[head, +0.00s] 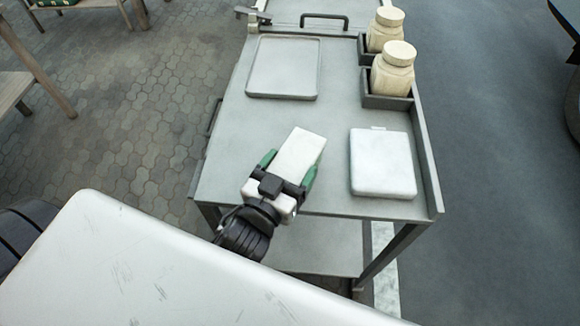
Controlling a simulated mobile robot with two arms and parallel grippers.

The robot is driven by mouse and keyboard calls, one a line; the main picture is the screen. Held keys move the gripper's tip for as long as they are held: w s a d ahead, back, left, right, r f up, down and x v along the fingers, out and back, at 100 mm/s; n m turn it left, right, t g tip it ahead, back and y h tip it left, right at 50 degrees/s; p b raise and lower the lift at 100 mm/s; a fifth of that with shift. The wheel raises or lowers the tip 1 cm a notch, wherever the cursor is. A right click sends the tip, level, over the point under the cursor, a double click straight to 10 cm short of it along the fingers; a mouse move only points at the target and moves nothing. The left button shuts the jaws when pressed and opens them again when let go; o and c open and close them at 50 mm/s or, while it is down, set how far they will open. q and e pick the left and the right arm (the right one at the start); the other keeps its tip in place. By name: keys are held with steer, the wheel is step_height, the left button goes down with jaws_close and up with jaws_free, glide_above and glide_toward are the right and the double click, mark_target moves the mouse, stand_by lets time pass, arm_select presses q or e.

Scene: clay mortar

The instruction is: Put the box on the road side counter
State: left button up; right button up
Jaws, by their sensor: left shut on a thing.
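A white box (303,148) is between the green-tipped fingers of my left gripper (289,170), which is shut on it. The gripper reaches in over the near edge of the grey counter (225,165). The box is over the near middle of the counter top, tilted to the right in the picture. I cannot tell whether its underside touches the surface. The fingers and wrist hide its near end. My right gripper is not in view.
A flat white case (382,163) lies to the right of the box. A shallow tray (284,68) lies at the back left. Two cream jars (392,70) stand in dark holders along the right rim. The counter between tray and box is clear.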

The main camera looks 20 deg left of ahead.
arm_select(q)
steer(key=shift+f, duration=0.15)
steer(key=o, duration=1)
steer(key=shift+o, duration=0.2)
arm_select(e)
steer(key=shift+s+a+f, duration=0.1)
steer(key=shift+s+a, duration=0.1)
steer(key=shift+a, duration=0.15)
arm_select(q)
steer(key=shift+r, duration=0.25)
steer(key=s+a+b, duration=0.1)
steer(key=s, duration=1)
steer(key=shift+s+a, duration=0.2)
steer(key=shift+s, duration=0.2)
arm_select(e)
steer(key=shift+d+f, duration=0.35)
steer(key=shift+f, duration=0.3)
arm_select(q)
steer(key=shift+f, duration=0.1)
